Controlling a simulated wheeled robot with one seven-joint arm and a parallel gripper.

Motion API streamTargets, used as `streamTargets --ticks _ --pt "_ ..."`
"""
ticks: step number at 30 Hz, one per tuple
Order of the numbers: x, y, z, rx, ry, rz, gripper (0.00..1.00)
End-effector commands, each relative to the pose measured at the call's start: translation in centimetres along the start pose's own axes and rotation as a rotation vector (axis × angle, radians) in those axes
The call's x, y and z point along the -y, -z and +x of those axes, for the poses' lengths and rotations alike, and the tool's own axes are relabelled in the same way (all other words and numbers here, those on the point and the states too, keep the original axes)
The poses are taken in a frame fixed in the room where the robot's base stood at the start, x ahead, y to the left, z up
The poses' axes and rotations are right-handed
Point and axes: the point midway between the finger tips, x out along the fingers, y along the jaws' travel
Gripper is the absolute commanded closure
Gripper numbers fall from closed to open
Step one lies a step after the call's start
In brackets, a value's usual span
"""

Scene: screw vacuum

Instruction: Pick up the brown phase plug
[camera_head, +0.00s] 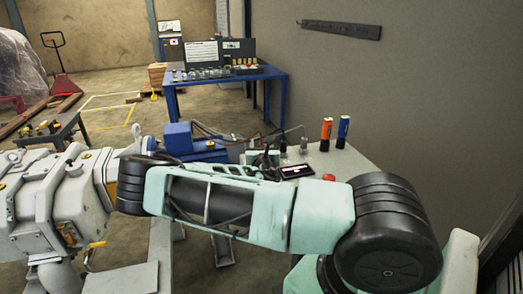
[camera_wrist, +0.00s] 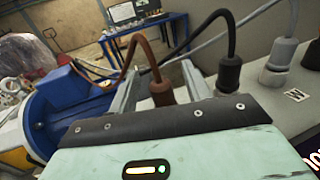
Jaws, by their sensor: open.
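The brown phase plug (camera_wrist: 160,88) stands in the wrist view with its brown cable arching up and left. My gripper (camera_wrist: 163,72) is open, with one pale finger on each side of the brown plug. I cannot tell whether either finger touches it. The plug's lower end is hidden behind the dark edge of my gripper. In the head view my arm covers much of the area, and I cannot make out the brown plug clearly.
A black plug (camera_wrist: 229,72) and a grey plug (camera_wrist: 277,62) stand to the right, by a W label (camera_wrist: 294,95). A blue housing (camera_wrist: 65,105) is at left. Orange (camera_head: 326,134) and blue (camera_head: 343,131) cylinders stand on the bench. A blue table (camera_head: 225,80) is farther back.

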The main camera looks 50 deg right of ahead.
Motion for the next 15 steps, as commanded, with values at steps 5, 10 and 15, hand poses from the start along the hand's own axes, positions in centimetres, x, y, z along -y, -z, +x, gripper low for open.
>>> streamTargets --ticks 5,10,15 --pt "0.0 0.03 -0.04 0.0 0.0 0.0 0.76" --pt "-0.01 0.01 -0.05 0.0 0.0 0.0 1.0" --pt "-0.01 -0.02 -0.05 0.0 0.0 0.0 1.0"
